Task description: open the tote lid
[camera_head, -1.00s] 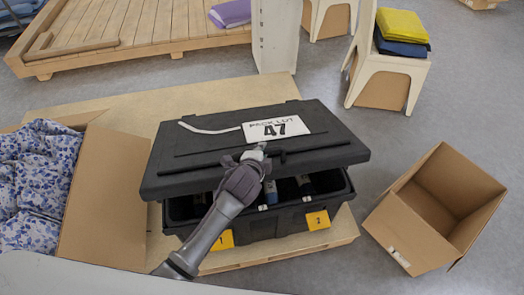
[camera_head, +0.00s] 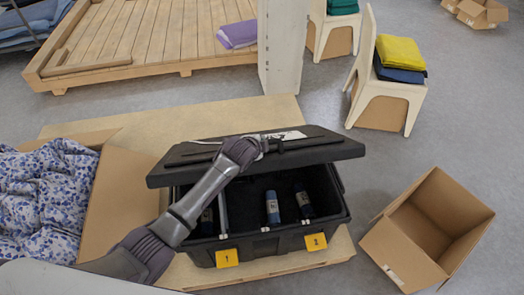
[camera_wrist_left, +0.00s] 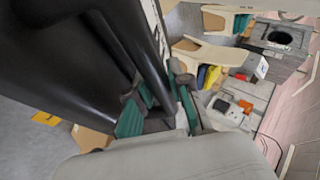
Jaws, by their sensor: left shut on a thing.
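The black tote (camera_head: 262,240) stands on a low wooden board, with yellow labels 1 and 2 on its front. Its black lid (camera_head: 325,151) is tilted partly open, front edge raised, with a white label lying on top. Inside the tote are blue bottles (camera_head: 273,208) and a grey tube. The exact contact is partly hidden. My right gripper is not in view.
An open cardboard box with floral cloth (camera_head: 100,200) stands left of the tote. An empty cardboard box (camera_head: 398,248) stands to the right. A white post (camera_head: 285,50) and a chair with folded cloths (camera_head: 392,90) are behind. Grey floor is clear between.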

